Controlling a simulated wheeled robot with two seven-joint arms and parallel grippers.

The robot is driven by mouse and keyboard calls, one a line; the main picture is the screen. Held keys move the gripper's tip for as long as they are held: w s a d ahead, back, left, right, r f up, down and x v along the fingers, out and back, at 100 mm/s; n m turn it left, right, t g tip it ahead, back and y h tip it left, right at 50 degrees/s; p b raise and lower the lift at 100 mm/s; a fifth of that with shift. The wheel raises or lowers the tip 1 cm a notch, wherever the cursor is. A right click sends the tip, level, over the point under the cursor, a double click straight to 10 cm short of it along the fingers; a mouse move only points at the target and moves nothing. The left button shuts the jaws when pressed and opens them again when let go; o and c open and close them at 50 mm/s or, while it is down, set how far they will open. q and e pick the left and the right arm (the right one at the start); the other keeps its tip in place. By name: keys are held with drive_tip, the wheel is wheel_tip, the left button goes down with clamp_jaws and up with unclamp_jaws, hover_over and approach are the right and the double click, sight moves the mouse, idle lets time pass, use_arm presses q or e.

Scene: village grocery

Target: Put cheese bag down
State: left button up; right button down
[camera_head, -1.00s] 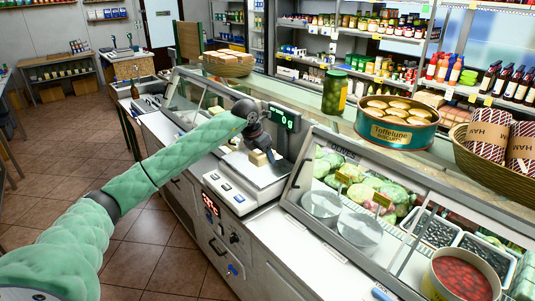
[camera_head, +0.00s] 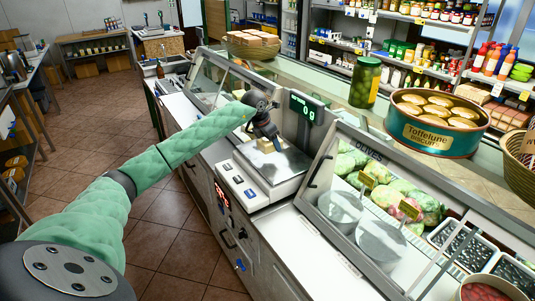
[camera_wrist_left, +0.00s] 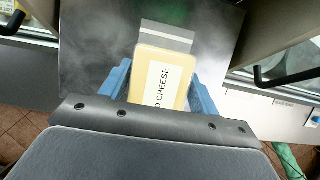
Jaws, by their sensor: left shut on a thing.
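The cheese bag (camera_wrist_left: 163,80) is a pale yellow block with a white label reading "CHEESE" and a clear strip at its end. In the head view the cheese bag (camera_head: 265,146) is small, at the tip of my left arm, over the scale's metal plate (camera_head: 287,172). My left gripper (camera_head: 270,138) is shut on it; in the left wrist view the blue fingers (camera_wrist_left: 160,86) sit on both sides of the bag. The plate (camera_wrist_left: 95,55) lies behind the bag there. I cannot tell whether the bag touches the plate. The right gripper is not in view.
The scale's display (camera_head: 302,108) stands on a post behind the plate and reads 0 g. A green jar (camera_head: 365,83) and a biscuit tin (camera_head: 437,122) stand on the ledge above.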

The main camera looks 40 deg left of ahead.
sight(267, 158)
use_arm(q)
drive_tip(key=shift+s+a+f, duration=0.15)
drive_tip(key=shift+a+f, duration=0.05)
drive_tip(key=shift+a, duration=0.25)
drive_tip(key=shift+s+a+f, duration=0.1)
drive_tip(key=shift+a+f, duration=0.05)
drive_tip(key=shift+a, duration=0.25)
drive_tip(key=shift+a+f, duration=0.1)
drive_tip(key=shift+f, duration=0.1)
wheel_tip(267, 158, down, 4)
drive_tip(key=shift+r+b, duration=0.2)
drive_tip(key=shift+b, duration=0.3)
drive_tip(key=shift+f, duration=0.15)
drive_tip(key=shift+w, duration=0.1)
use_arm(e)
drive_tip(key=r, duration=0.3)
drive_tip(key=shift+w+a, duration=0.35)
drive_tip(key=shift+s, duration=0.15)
use_arm(q)
drive_tip(key=o, duration=1.2)
drive_tip(key=shift+f, duration=0.1)
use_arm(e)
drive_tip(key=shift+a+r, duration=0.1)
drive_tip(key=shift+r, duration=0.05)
